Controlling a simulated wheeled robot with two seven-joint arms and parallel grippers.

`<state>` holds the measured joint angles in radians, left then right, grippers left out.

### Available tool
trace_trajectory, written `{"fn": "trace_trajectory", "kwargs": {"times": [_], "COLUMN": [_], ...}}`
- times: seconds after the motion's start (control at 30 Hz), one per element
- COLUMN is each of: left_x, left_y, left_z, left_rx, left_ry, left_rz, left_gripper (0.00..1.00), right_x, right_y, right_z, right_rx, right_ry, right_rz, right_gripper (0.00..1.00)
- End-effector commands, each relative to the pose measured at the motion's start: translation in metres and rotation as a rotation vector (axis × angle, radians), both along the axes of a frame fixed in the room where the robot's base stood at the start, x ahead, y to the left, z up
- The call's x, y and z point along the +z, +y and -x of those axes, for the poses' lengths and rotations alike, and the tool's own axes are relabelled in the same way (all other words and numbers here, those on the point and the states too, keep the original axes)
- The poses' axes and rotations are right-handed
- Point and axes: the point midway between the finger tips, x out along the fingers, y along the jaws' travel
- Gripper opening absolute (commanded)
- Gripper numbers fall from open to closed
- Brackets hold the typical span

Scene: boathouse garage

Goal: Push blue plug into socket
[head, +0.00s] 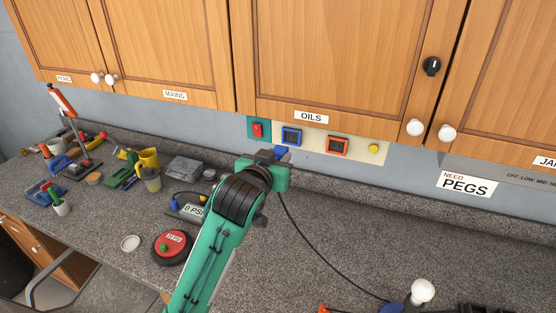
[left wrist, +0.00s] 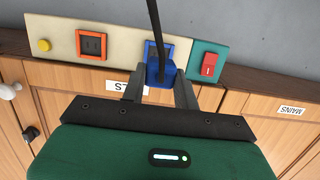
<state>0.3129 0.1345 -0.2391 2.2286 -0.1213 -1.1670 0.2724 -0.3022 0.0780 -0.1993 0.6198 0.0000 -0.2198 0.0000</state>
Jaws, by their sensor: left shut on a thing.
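My left gripper (head: 281,158) is shut on the blue plug (head: 282,152), up near the wall panel. The plug also shows between the fingers in the left wrist view (left wrist: 167,70), with its black cable running from it. The blue-framed socket (head: 291,136) is on the cream wall panel, just above the plug in the head view. In the left wrist view the plug overlaps part of the socket's blue frame (left wrist: 149,48). Whether they touch cannot be told. My right gripper is not in view.
An orange-framed socket (head: 337,148) and a yellow button (head: 374,148) share the panel; a red switch (head: 257,130) sits on green beside it. Wooden cabinets (head: 330,50) hang above. The cable (head: 315,237) trails over the counter. Tools and cups crowd the left.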

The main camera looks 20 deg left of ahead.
Motion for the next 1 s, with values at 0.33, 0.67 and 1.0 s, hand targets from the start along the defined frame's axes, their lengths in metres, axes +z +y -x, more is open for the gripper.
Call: {"fn": "trace_trajectory", "kwargs": {"times": [0.33,0.67,1.0], "left_x": [0.0,0.0,-0.001], "left_y": [0.0,-0.001,-0.002], "left_z": [-0.014,-0.044,-0.048], "left_rx": [0.0,0.0,0.0], "left_ry": [-0.001,-0.001,0.0], "left_rz": [0.001,0.001,0.0], "left_gripper": [0.03,0.03,0.03], "right_x": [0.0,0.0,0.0], "right_y": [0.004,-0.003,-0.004], "right_z": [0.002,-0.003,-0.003], "right_rx": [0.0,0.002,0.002], "right_ry": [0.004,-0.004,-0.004], "right_rz": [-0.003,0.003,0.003], "right_gripper": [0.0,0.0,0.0]}}
